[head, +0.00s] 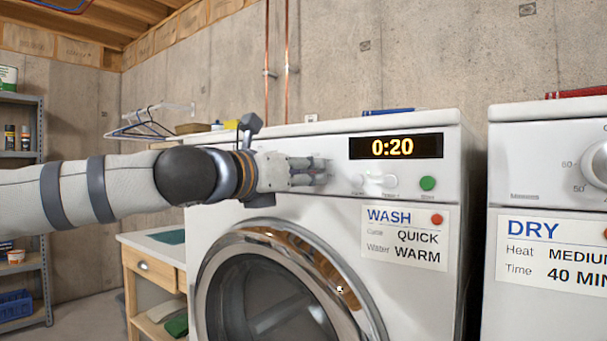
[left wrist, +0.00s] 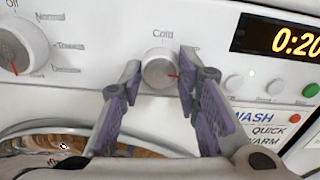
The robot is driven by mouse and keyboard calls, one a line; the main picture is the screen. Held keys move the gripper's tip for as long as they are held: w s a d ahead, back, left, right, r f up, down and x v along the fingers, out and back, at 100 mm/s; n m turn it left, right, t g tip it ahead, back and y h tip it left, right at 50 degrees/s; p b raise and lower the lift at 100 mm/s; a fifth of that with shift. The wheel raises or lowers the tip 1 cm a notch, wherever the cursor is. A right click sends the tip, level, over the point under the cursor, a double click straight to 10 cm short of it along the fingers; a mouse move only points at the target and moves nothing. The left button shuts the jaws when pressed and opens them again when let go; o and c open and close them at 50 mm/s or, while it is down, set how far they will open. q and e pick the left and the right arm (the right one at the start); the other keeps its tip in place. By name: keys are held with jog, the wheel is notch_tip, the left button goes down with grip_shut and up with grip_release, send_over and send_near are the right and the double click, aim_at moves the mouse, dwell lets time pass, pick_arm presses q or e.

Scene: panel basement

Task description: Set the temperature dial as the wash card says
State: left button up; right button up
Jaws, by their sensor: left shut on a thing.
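The washing machine (head: 300,215) has a wash card (head: 403,252) on its front that reads QUICK and Water WARM. In the left wrist view the small white temperature dial (left wrist: 158,68) has "Cold" printed above it. Its red mark points to the right; other labels around it are hidden by the fingers. My left gripper (head: 325,172) reaches the control panel from the left. Its purple-padded fingers (left wrist: 158,76) stand on both sides of the dial, shut on it. In the head view the gripper hides the dial. My right gripper is not in view.
A larger cycle dial (left wrist: 18,55) sits left of the temperature dial. White buttons (head: 376,181) and a green button (head: 428,183) lie to the right, below a display (head: 395,147) reading 0:20. The dryer (head: 545,170) stands at right, a wooden table (head: 160,262) at left.

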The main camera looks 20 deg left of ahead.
pick_arm(q)
jog(key=shift+f+n+b, duration=0.1)
jog(key=shift+n+b, duration=0.55)
jog(key=shift+n, duration=3.55)
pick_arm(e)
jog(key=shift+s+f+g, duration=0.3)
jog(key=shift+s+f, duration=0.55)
pick_arm(q)
jog(key=o, duration=1.2)
jog(key=shift+d, duration=0.1)
jog(key=shift+c, duration=0.2)
jog(key=v, duration=1.2)
